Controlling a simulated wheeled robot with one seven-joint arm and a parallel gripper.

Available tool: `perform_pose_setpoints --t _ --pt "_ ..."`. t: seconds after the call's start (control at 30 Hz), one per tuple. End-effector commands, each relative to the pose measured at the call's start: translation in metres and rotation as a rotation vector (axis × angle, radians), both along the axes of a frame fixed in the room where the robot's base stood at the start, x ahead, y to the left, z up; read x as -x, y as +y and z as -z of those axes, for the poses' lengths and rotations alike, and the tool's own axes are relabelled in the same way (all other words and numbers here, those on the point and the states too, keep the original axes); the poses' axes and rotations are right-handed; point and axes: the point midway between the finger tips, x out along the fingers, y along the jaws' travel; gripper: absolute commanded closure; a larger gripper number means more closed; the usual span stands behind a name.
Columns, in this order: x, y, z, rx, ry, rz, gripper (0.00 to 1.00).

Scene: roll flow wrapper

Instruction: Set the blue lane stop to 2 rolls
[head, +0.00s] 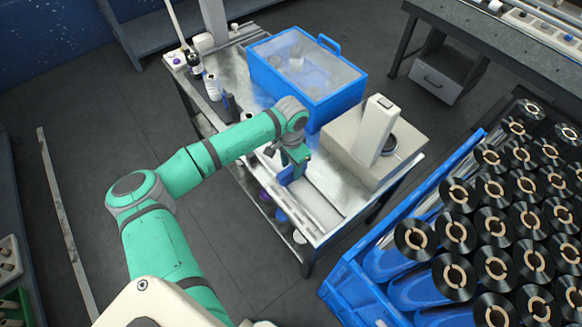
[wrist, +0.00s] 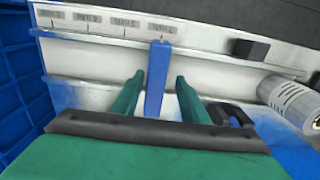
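The blue lane stop (wrist: 158,80) stands upright across the white lane in the wrist view. Its top end is at the rightmost of several small printed labels (wrist: 124,22) on the lane's back strip; the print is too small to read. My gripper (wrist: 159,76) is open, with one green finger on each side of the stop and a visible gap to each. In the head view my gripper (head: 294,158) is low over the lane (head: 316,205) at the bench's front side, and a bit of the blue stop (head: 285,176) shows beside it.
A white roll with printed lines (wrist: 292,100) and a black block (wrist: 250,48) are right of the stop. On the metal bench (head: 262,105) stand a clear-lidded blue bin (head: 322,107), a beige machine (head: 345,135) and bottles (head: 213,87). A blue crate of black rolls (head: 350,290) stands at right.

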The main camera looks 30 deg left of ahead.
Motion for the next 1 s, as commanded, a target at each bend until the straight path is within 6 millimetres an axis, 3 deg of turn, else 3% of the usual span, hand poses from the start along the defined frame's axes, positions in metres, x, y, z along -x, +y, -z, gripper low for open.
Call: perform_pose_setpoints --t 0.27,0.7,1.0 --pt "0.001 0.000 -0.006 0.002 0.002 0.000 0.59" --pt "0.001 0.000 -0.081 0.000 0.000 0.000 0.59" --pt "0.001 0.000 -0.107 0.001 0.000 0.000 0.59"
